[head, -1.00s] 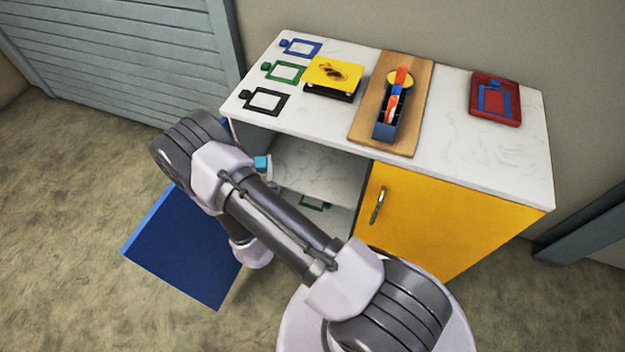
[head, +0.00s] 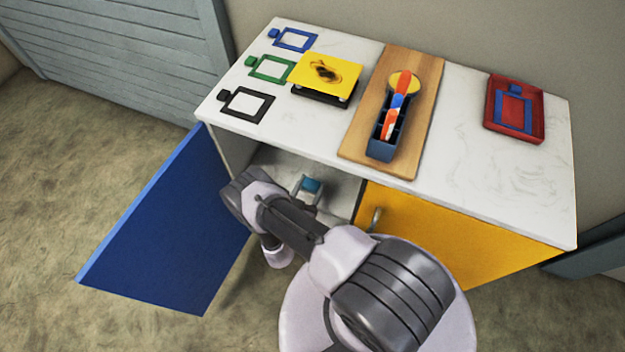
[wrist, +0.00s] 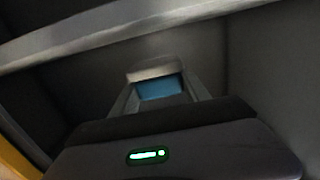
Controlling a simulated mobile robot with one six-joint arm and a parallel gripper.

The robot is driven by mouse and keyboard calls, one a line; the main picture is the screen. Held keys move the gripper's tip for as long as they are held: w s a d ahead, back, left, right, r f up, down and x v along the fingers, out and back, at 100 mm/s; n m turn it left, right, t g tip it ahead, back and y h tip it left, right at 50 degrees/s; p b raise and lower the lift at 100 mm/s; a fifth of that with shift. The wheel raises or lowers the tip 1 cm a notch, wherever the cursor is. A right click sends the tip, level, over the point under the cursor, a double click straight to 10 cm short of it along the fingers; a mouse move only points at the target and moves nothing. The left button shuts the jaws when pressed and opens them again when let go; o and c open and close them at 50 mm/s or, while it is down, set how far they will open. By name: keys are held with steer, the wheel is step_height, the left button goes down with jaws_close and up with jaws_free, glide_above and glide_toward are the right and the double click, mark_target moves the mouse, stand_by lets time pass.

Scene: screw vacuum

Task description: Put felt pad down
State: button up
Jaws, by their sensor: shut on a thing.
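My gripper (head: 306,188) is shut on a small blue piece, which seems to be the felt pad (head: 312,185). It is at the open left compartment of the cabinet, by the pale inner shelf (head: 283,163). In the wrist view the blue pad (wrist: 160,88) sits between my two fingers, with grey compartment walls around. I cannot tell whether the pad touches the shelf. My arm hides the lower part of the compartment.
The blue door (head: 165,235) stands open at left; the yellow door (head: 450,235) is shut. On the white top (head: 480,180) are blue, green and black frames, a yellow plate (head: 326,72) on a black base, a wooden board (head: 415,110) with a tool holder, and a red tray (head: 540,115).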

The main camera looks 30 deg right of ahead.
mark_target(312, 173)
steer(key=w+d, duration=0.1)
steer(key=w+d+b, duration=0.1)
steer(key=w, duration=0.1)
steer(key=w+f+b, duration=0.1)
steer(key=shift+w+d, duration=0.2)
steer(key=shift+d, duration=0.2)
step_height(312, 173, down, 3)
steer(key=shift+f+b, duration=0.2)
steer(key=shift+b, duration=1)
steer(key=shift+r, duration=0.2)
steer(key=shift+f, duration=0.15)
steer(key=o, duration=1.4)
